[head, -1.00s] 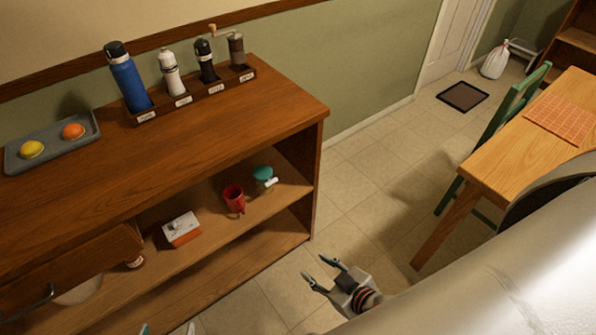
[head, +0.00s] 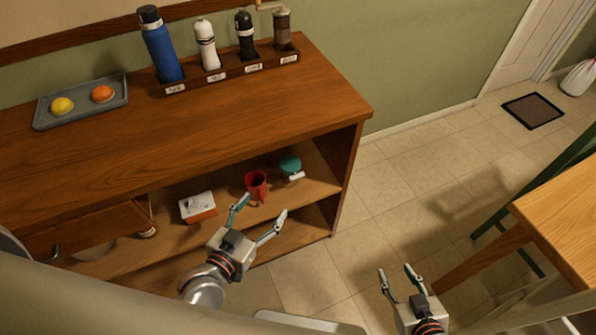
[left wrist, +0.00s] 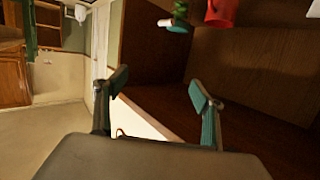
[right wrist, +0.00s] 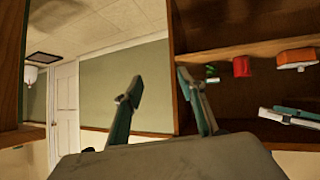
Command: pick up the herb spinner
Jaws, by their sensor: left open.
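The herb spinner, which I take to be the small teal-topped thing with a white handle (head: 290,167), sits on the cabinet's upper open shelf, right of a red mug (head: 256,184). It also shows at the top of the left wrist view (left wrist: 181,12) and small in the right wrist view (right wrist: 211,71). My left gripper (head: 260,211) is open and empty in front of the shelf, below the mug in the head view and apart from the spinner. My right gripper (head: 395,269) is open and empty over the floor, right of the cabinet.
A white-and-orange box (head: 198,207) stands left of the mug. The cabinet's side panel (head: 347,178) bounds the shelf at right. A partly open drawer (head: 95,228) is at left. Bottles in a rack (head: 232,72) and a grey tray (head: 80,117) are on top. A wooden table (head: 570,225) is at right.

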